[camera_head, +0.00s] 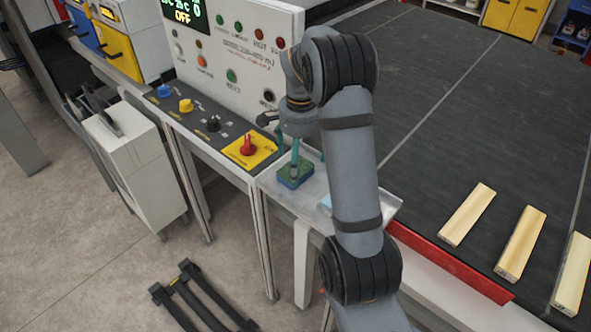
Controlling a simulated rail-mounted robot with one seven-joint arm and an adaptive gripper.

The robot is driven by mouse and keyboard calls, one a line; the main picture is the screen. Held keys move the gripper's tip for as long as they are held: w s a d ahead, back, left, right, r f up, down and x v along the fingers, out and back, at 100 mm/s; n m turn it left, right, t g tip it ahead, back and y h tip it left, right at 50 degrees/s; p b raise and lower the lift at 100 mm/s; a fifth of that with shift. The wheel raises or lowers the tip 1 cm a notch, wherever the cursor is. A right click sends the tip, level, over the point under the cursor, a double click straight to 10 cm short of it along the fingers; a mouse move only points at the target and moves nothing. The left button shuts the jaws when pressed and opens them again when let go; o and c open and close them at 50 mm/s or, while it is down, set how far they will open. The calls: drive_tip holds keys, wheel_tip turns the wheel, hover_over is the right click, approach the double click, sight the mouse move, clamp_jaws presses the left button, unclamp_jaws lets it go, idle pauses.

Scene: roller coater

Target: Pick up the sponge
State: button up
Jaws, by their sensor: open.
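A small sponge (295,176), green on top with a yellowish edge, lies on a shallow light-coloured tray (283,196) beside the control panel. My gripper (293,157) points down over the sponge. It is open, with a thin finger reaching down in front of the sponge's top. The other finger is hard to make out, and I cannot tell whether either one touches the sponge. My arm hides much of the tray's right side.
A light blue item (326,202) shows partly behind my arm on the tray. The control panel (240,60) with knobs and a red switch (248,144) stands close on the left. Wooden boards (467,214) lie on the dark conveyor (440,100) at right.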

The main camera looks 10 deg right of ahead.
wheel_tip(320, 180, down, 2)
drive_tip(key=shift+f, duration=0.15)
drive_tip(key=c, duration=0.4)
drive_tip(key=c, duration=0.3)
drive_tip(key=shift+c, duration=0.7)
